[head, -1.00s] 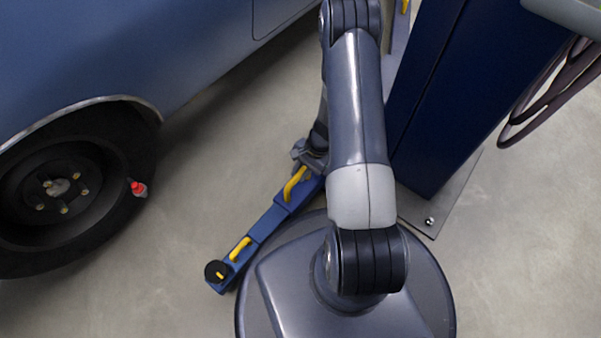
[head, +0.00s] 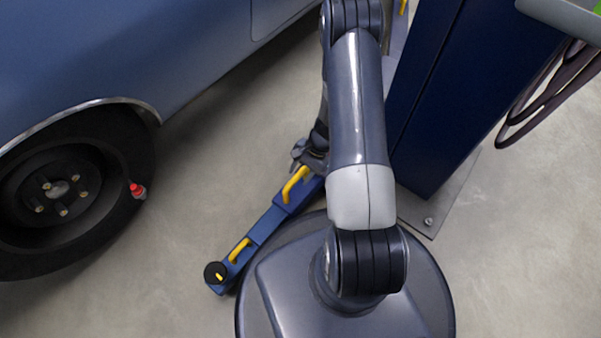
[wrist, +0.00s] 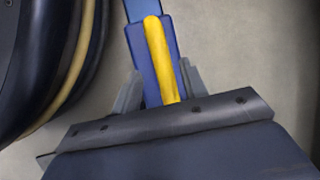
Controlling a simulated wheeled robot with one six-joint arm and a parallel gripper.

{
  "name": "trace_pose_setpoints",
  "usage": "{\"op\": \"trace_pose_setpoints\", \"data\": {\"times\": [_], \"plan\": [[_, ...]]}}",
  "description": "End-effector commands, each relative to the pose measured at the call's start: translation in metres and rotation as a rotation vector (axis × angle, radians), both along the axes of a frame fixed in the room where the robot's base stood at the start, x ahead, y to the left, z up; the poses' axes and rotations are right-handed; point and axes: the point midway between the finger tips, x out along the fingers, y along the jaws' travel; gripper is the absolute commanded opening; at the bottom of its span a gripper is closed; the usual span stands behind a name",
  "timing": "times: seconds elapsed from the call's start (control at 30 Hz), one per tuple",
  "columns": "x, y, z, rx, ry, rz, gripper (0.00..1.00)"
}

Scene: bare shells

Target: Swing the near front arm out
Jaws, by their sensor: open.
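The near front arm (head: 262,231) of the lift is a blue bar lying low over the floor, slanting from the blue post toward the front left. It has two yellow handles, one at mid-length (head: 295,184) and one near the tip (head: 240,249), and a round black pad (head: 216,273) at its end. My gripper (head: 309,162) is at the inner yellow handle. In the wrist view, my gripper's grey fingers (wrist: 160,88) stand apart on either side of the blue bar and the yellow handle (wrist: 159,55). Contact cannot be told.
A blue car (head: 200,45) stands on the left, its wheel (head: 60,195) near the arm's tip and a red cap (head: 137,190) at the tyre. The blue post (head: 432,110) with hanging hoses (head: 530,105) is on the right. Bare floor (head: 185,190) lies between car and arm.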

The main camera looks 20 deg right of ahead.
Motion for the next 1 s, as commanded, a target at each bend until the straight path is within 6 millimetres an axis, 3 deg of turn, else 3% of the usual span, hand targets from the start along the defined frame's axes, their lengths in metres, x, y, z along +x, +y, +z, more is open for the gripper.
{"op": "trace_pose_setpoints", "data": {"times": [0.3,0.5,1.0], "plan": [[0.003,-0.028,0.062,-0.001,-0.003,-0.002,0.41],[0.003,-0.039,0.085,0.000,-0.001,-0.001,0.41],[0.003,-0.042,0.089,0.000,0.001,0.001,0.41]]}}
